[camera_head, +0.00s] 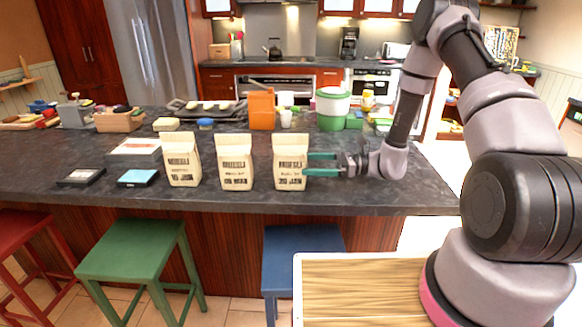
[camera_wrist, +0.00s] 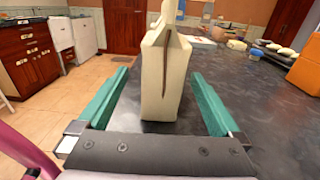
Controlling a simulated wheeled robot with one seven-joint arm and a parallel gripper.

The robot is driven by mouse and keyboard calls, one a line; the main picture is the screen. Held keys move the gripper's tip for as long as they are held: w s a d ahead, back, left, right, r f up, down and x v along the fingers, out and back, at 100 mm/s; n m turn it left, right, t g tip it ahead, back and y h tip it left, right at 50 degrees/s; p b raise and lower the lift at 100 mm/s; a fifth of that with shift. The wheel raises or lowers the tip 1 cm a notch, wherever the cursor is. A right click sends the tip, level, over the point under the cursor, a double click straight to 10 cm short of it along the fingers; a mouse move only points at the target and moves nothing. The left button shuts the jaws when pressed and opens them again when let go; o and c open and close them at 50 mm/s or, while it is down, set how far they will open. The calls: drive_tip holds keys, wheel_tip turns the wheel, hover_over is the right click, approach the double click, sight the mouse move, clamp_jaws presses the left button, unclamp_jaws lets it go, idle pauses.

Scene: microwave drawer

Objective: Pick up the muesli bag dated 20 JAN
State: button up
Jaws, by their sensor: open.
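Three cream paper muesli bags stand upright in a row on the dark counter (camera_head: 400,190) in the head view. The right bag (camera_head: 290,160) carries a date that looks like 20 JAN. The middle bag (camera_head: 236,161) and left bag (camera_head: 182,160) have small print that I cannot read surely. My gripper (camera_head: 308,164) is open, with its green fingers reaching from the right to the right bag's side. In the wrist view, a bag (camera_wrist: 163,85) stands between the two spread fingers of my gripper (camera_wrist: 160,76), with dark gaps beside it. Its printed face is not visible there.
A black flat box (camera_head: 80,178) and a blue-topped one (camera_head: 138,178) lie left of the bags. An orange block (camera_head: 262,109) and a green-and-white container (camera_head: 332,107) stand behind. Green (camera_head: 130,248) and blue (camera_head: 303,241) stools stand in front. The counter's right end is clear.

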sight(290, 164)
drive_tip(key=shift+w+a+f, duration=0.1)
drive_tip(key=shift+a, duration=1.45)
drive_tip(key=shift+w+a+f, duration=0.1)
drive_tip(key=shift+a, duration=1.4)
drive_tip(key=shift+r, duration=0.1)
clamp_jaws()
